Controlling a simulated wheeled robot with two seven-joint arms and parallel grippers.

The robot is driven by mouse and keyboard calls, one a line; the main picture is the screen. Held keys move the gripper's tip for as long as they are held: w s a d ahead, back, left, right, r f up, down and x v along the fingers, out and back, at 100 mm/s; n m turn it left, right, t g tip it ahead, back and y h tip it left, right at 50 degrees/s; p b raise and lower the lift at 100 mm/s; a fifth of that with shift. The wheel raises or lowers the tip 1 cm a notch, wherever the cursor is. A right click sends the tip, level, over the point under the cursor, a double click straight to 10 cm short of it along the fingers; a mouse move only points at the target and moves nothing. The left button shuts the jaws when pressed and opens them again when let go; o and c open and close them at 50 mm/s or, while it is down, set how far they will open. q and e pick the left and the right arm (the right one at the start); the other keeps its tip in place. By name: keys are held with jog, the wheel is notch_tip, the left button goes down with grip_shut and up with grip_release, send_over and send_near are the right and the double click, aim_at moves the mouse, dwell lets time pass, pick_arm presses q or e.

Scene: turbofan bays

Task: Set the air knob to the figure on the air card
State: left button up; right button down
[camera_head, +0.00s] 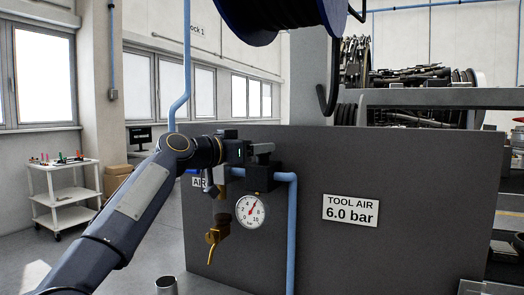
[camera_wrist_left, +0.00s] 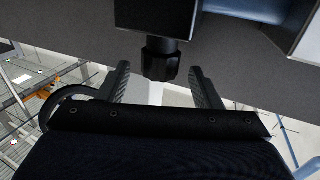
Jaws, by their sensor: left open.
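The air card (camera_head: 350,210) on the dark grey panel reads "TOOL AIR 6.0 bar". The round white gauge (camera_head: 250,210) hangs left of it; its red needle points up and to the right, too small to read exactly. The dark regulator body (camera_head: 260,179) sits above the gauge. My left gripper (camera_head: 264,151) is at the regulator. In the left wrist view the black air knob (camera_wrist_left: 160,60) hangs below a dark block, between the fingertips of my open left gripper (camera_wrist_left: 160,72), with a gap on both sides. My right gripper is in neither view.
A blue pipe (camera_head: 291,235) runs down the panel (camera_head: 430,170) right of the gauge. A brass valve with a lever (camera_head: 213,237) sits below left of it. A hose reel (camera_head: 275,15) hangs above. A white trolley (camera_head: 62,192) stands far left.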

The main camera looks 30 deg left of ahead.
pick_arm(q)
jog(key=b+v, duration=0.1)
jog(key=v, duration=0.3)
jog(key=shift+s+a, duration=0.15)
jog(key=shift+s, duration=0.25)
jog(key=s+d+f+n+g+y, duration=0.15)
jog(key=s+d+f+g, duration=0.3)
jog(key=s+f, duration=0.8)
jog(key=s+d+f+n+g, duration=0.25)
jog(key=s+d+f, duration=0.4)
jog(key=f, duration=1.05)
jog(key=s+d+f+n+g+y, duration=0.1)
jog(key=s+d+f+n+g, duration=0.2)
jog(key=s+f, duration=1.05)
notch_tip(320, 180, up, 11)
jog(key=m+g+p, duration=0.1)
jog(key=p, duration=1.2)
jog(key=shift+w+p, duration=0.3)
jog(key=shift+p, duration=0.05)
